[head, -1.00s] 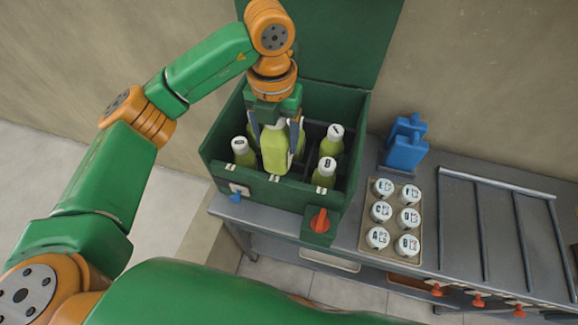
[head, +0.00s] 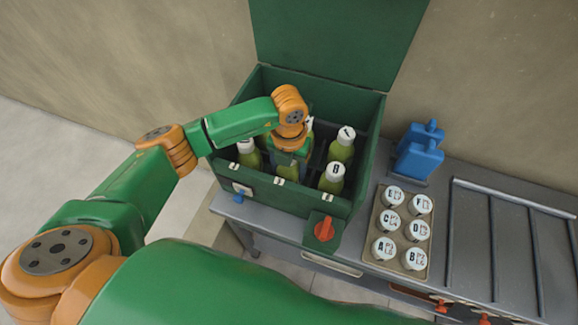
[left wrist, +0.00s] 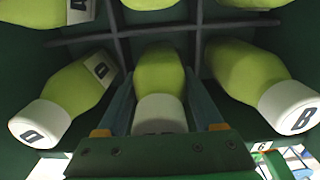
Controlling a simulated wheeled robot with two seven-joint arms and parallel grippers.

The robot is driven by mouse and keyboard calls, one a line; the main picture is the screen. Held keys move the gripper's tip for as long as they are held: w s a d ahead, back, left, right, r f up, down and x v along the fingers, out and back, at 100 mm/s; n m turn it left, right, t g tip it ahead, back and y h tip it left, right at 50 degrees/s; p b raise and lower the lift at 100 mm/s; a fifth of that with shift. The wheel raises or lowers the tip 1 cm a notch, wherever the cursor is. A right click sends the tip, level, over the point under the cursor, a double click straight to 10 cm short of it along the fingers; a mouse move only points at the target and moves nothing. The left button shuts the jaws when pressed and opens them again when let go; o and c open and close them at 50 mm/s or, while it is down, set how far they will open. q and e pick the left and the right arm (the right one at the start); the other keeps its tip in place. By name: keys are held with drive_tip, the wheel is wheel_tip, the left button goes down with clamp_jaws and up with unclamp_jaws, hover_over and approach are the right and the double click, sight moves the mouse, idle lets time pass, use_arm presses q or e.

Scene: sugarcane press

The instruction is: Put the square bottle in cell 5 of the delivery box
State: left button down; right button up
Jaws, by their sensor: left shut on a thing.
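The green delivery box (head: 308,205) stands open on the bench, with dividers inside. My left gripper (left wrist: 160,105) reaches down into it and is shut on the square bottle (left wrist: 160,72), green with a white cap. The bottle is in the front middle cell, between two other bottles; whether its base touches the floor is hidden. In the head view the left gripper (head: 289,160) covers most of the bottle (head: 287,172). A small tag reading 6 (left wrist: 262,146) shows on the front wall by the cell to the right. My right gripper is not in view.
Other bottles stand left (head: 247,154), right front (head: 332,180) and right back (head: 341,146) in the box. The raised lid (head: 335,38) is behind.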

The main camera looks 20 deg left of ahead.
use_arm(q)
drive_tip(key=shift+f, duration=0.35)
unclamp_jaws()
drive_tip(key=shift+r, duration=0.1)
drive_tip(key=shift+r, duration=0.35)
wheel_tip(320, 180, up, 12)
drive_tip(key=shift+f+b, duration=0.15)
drive_tip(key=shift+b, duration=0.75)
drive_tip(key=shift+f, duration=0.1)
